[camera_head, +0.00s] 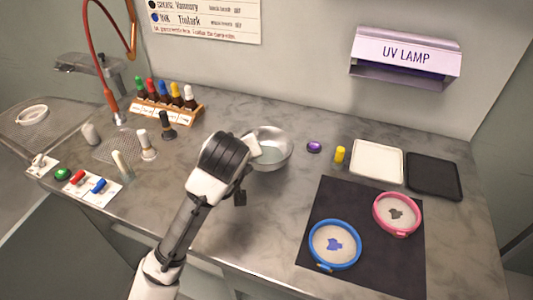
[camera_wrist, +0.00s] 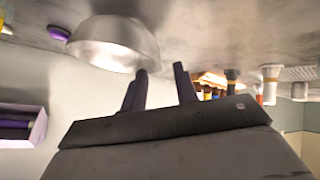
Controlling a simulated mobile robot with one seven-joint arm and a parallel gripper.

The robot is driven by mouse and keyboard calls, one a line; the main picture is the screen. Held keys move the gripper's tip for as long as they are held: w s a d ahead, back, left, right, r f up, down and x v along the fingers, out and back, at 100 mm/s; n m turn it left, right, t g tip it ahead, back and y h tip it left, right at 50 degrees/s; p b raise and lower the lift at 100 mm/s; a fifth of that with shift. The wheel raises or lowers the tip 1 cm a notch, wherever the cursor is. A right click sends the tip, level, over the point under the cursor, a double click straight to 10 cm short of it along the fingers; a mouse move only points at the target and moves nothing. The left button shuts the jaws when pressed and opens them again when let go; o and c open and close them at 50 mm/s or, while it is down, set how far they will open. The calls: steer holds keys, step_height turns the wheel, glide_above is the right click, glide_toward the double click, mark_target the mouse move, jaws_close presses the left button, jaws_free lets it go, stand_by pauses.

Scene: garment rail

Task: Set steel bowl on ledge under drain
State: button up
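The steel bowl (camera_head: 272,152) stands upright on the grey counter, near the middle in the head view. It also shows in the wrist view (camera_wrist: 112,42), where the picture looks turned over. My gripper (camera_head: 249,152) is at the bowl's left side in the head view. In the wrist view my gripper's fingers (camera_wrist: 160,80) are apart with nothing clearly between them. One finger overlaps the bowl's edge; I cannot tell if it touches. A perforated drain-like mesh (camera_head: 118,148) lies in the counter at left. I cannot make out a ledge under it.
A rack of dropper bottles (camera_head: 168,103) stands at the back left. Stamps (camera_head: 147,146) and coloured switches (camera_head: 88,182) stand near the mesh. Right are trays (camera_head: 377,160), a dark mat (camera_head: 345,205) with two hoops, and a UV lamp (camera_head: 405,57).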

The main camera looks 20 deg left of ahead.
steer(key=shift+w+r+p+x, duration=0.15)
steer(key=shift+p+x, duration=0.25)
steer(key=shift+x, duration=1.05)
steer(key=shift+w+r+p+x, duration=0.1)
steer(key=shift+p+x, duration=0.3)
steer(key=shift+x, duration=1.1)
jaws_close()
